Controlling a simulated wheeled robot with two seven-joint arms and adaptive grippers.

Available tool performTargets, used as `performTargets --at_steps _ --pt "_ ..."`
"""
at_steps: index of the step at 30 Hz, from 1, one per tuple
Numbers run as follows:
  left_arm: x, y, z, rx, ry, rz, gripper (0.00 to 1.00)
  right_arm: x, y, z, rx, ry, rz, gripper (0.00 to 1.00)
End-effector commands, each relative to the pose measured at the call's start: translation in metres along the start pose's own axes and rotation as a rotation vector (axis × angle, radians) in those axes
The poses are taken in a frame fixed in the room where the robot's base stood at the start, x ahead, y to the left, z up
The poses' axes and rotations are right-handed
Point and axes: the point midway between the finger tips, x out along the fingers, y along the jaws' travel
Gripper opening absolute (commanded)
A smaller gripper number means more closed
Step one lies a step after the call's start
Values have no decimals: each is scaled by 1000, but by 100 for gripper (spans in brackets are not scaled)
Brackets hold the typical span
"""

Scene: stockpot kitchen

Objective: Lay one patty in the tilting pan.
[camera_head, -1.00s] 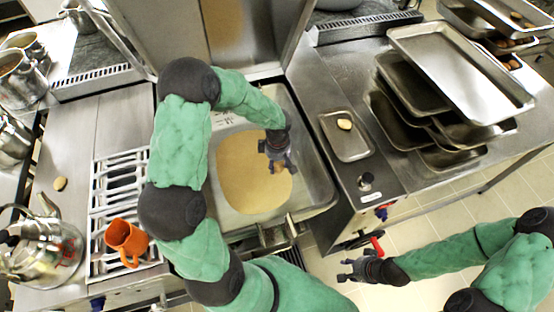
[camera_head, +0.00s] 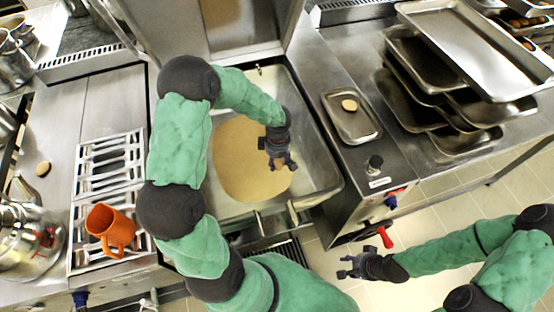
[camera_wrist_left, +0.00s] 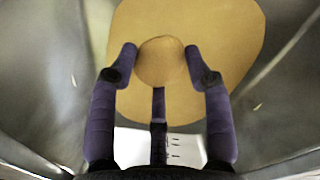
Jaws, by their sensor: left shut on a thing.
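The tilting pan (camera_head: 322,165) is a deep steel basin with a tan pool (camera_head: 235,165) on its floor. My left gripper (camera_head: 279,164) hangs over the right part of this pool, pointing down. In the left wrist view its fingers (camera_wrist_left: 161,62) are closed on a round tan patty (camera_wrist_left: 160,66), with the pool behind it. The gap between patty and pan floor is hard to judge. Another patty (camera_head: 349,105) lies in a small steel tray (camera_head: 365,131) right of the pan. My right gripper (camera_head: 346,266) is open and empty, low at the right, over the floor.
An orange mug (camera_head: 110,229) stands on a white rack (camera_head: 108,165) left of the pan. A tan round piece (camera_head: 43,169) lies on the left counter near a kettle (camera_head: 30,240). Stacked steel trays (camera_head: 470,50) fill the right counter. The pan's raised lid (camera_head: 240,30) stands behind.

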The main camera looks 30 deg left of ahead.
Motion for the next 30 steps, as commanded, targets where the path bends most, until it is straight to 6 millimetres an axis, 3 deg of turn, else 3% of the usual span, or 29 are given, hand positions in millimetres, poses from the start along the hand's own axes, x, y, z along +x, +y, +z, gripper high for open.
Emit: performTargets --at_steps 30 --pt "102 -1 2 0 0 0 18 100 36 -4 0 0 0 40"
